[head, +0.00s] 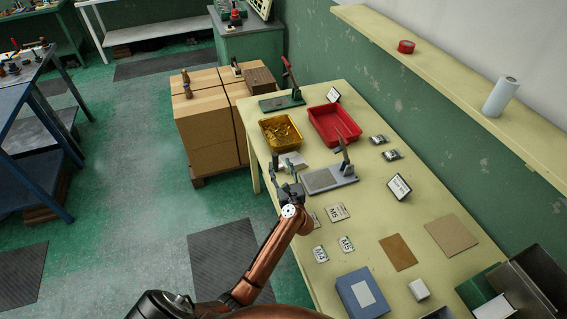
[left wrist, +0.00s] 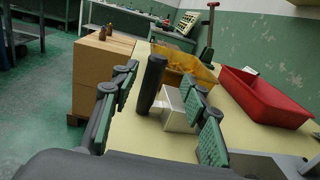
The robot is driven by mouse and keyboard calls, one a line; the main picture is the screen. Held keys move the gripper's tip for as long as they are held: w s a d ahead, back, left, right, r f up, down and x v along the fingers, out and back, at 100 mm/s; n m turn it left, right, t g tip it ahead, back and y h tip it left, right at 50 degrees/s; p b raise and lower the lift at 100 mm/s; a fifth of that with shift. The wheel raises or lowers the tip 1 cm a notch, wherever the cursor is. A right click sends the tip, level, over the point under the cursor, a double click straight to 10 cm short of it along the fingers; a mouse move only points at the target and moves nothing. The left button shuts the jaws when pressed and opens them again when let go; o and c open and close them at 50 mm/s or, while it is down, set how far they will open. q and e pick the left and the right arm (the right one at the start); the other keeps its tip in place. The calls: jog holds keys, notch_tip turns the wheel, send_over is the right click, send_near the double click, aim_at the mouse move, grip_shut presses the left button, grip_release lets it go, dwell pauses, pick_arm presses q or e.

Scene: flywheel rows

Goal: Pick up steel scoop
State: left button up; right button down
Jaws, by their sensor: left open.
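The steel scoop (left wrist: 178,108) lies at the left edge of the cream workbench (head: 370,217), its pale metal pan beside the yellow bin. Its dark handle (left wrist: 151,84) stands up between the fingers of my left gripper in the left wrist view. In the head view the scoop (head: 293,160) is partly hidden by the gripper. My left gripper (head: 282,170) is open, with green-padded fingers on both sides of the handle. I cannot tell whether either finger touches it. My right gripper is not in view.
A yellow bin (head: 279,132) with brass-coloured parts and a red tray (head: 334,125) stand just behind the scoop. A grey plate fixture (head: 330,178) with an upright lever is to the right. Cardboard boxes (head: 205,126) stand left of the bench. A blue box (head: 362,294) is nearer.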

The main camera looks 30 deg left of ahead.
aim_at(276, 159)
pick_arm(q)
jog(key=x, duration=0.3)
jog(key=shift+a, duration=0.4)
jog(key=c, duration=0.8)
jog(key=shift+c, duration=1.4)
grip_shut()
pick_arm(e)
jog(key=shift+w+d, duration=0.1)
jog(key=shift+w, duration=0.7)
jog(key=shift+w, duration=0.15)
